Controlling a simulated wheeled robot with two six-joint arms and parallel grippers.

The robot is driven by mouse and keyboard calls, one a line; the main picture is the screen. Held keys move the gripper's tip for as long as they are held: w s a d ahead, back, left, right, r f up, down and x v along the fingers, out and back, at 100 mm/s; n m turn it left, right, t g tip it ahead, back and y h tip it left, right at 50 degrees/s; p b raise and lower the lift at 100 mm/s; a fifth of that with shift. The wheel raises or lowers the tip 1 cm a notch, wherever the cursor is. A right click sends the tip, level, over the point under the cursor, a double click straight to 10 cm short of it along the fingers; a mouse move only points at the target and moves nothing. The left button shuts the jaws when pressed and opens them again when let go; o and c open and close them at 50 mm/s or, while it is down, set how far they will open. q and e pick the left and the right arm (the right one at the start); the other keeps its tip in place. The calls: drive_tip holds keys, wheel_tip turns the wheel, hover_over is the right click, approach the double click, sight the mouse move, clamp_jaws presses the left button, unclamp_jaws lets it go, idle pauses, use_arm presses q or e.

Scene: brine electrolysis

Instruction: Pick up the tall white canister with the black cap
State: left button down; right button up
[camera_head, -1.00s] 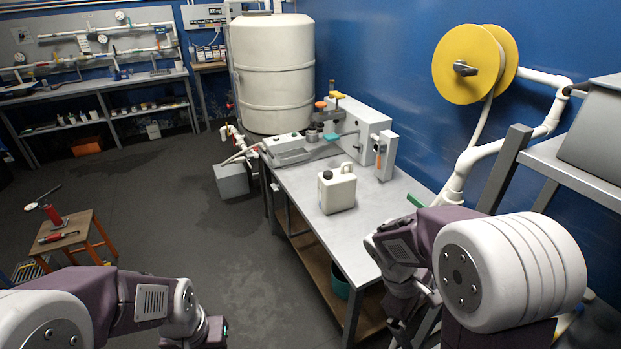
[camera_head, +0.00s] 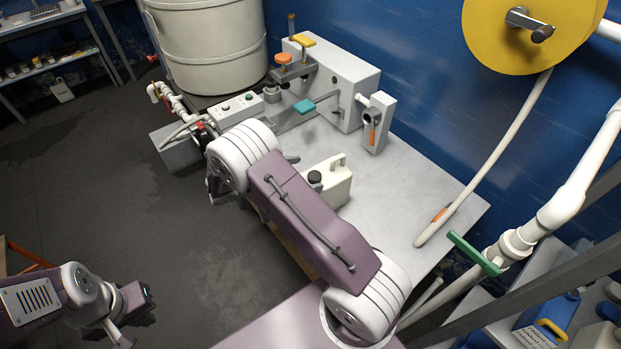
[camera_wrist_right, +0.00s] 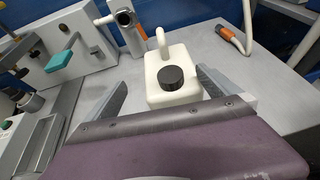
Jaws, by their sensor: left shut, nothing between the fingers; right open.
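The white canister (camera_head: 337,187) with a black cap (camera_head: 315,177) and a loop handle stands upright on the grey bench. In the head view my right forearm hides part of it. In the right wrist view the canister (camera_wrist_right: 160,62) is straight ahead, its black cap facing the camera. My right gripper (camera_wrist_right: 166,98) is open, one finger on each side of the canister in that view; I cannot tell whether they touch it. In the head view my forearm mostly hides this gripper. My left gripper (camera_head: 124,335) is shut and empty, low at the left over the floor.
A grey machine (camera_head: 340,82) with a teal lever (camera_head: 304,106) stands behind the canister. An orange-tipped hose end (camera_head: 437,216) rests at the bench's right. The bench top (camera_head: 410,175) between is clear. A large white tank (camera_head: 207,50) stands behind left.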

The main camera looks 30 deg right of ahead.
sight(326, 173)
drive_tip(key=s, duration=0.2)
drive_tip(key=a, duration=0.1)
drive_tip(key=shift+s+r, duration=0.25)
drive_tip(key=shift+s, duration=0.15)
drive_tip(key=d+f, duration=0.1)
drive_tip(key=w+d, duration=0.1)
drive_tip(key=d, duration=0.1)
drive_tip(key=shift+w+f+p, duration=0.15)
drive_tip(key=shift+f+p, duration=0.2)
drive_tip(key=shift+p, duration=0.05)
drive_tip(key=shift+d+f, duration=0.2)
drive_tip(key=shift+d, duration=0.35)
drive_tip(key=p+x, duration=0.1)
drive_tip(key=x, duration=0.4)
drive_tip(key=c, duration=0.3)
use_arm(q)
drive_tip(key=shift+s+a+r, duration=0.1)
drive_tip(key=shift+s+r, duration=0.35)
drive_tip(key=shift+r, duration=0.15)
drive_tip(key=shift+s+r, duration=0.4)
drive_tip(key=shift+r, duration=0.2)
use_arm(e)
drive_tip(key=shift+r, duration=0.1)
drive_tip(key=c, duration=1.5)
